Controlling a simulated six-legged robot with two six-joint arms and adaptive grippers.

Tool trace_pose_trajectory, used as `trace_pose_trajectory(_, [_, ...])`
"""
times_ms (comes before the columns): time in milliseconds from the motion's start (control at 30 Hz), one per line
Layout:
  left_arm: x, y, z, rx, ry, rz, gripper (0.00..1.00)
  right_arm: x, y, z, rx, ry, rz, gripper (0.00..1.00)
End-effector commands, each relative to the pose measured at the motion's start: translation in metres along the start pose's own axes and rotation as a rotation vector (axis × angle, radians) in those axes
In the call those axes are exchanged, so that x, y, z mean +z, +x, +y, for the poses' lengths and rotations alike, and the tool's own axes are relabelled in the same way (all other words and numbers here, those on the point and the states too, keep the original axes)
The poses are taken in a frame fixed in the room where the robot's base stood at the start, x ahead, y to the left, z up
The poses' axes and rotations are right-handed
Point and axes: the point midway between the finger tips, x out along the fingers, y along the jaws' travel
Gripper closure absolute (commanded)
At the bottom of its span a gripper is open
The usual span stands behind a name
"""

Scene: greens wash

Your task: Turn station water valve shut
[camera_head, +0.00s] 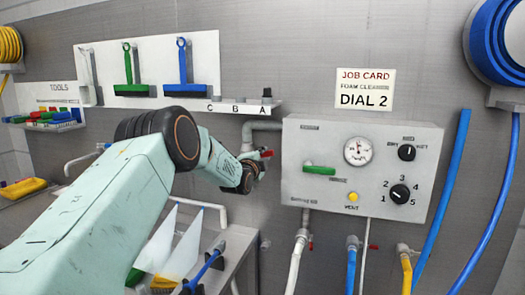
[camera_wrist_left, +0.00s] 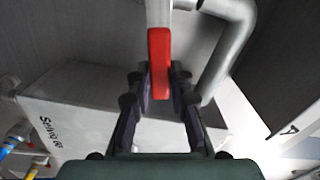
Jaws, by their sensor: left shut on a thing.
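The water valve has a red lever handle (camera_wrist_left: 159,65) on a grey pipe. In the head view the red handle (camera_head: 266,154) shows just beyond my left gripper (camera_head: 256,168), left of the control box. In the left wrist view my left gripper (camera_wrist_left: 160,92) has its two fingers on either side of the red handle and is shut on it. The valve body is mostly hidden. My right gripper is not in view.
The grey control box (camera_head: 318,137) with gauge, green handle and dials hangs right of the valve. Grey pipes (camera_wrist_left: 228,50) run close to the fingers.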

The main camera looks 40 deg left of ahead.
Motion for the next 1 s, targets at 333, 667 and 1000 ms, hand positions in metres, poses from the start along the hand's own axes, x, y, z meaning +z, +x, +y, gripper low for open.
trace_pose_trajectory(333, [0.0,0.0,0.017,-0.001,0.206,0.003,1.0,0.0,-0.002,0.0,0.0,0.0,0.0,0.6])
trace_pose_trajectory(667, [0.0,0.0,0.022,-0.004,0.273,0.001,1.0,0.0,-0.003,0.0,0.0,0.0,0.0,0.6])
trace_pose_trajectory(1000, [0.0,-0.001,0.023,-0.002,0.28,0.001,1.0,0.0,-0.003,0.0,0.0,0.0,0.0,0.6])
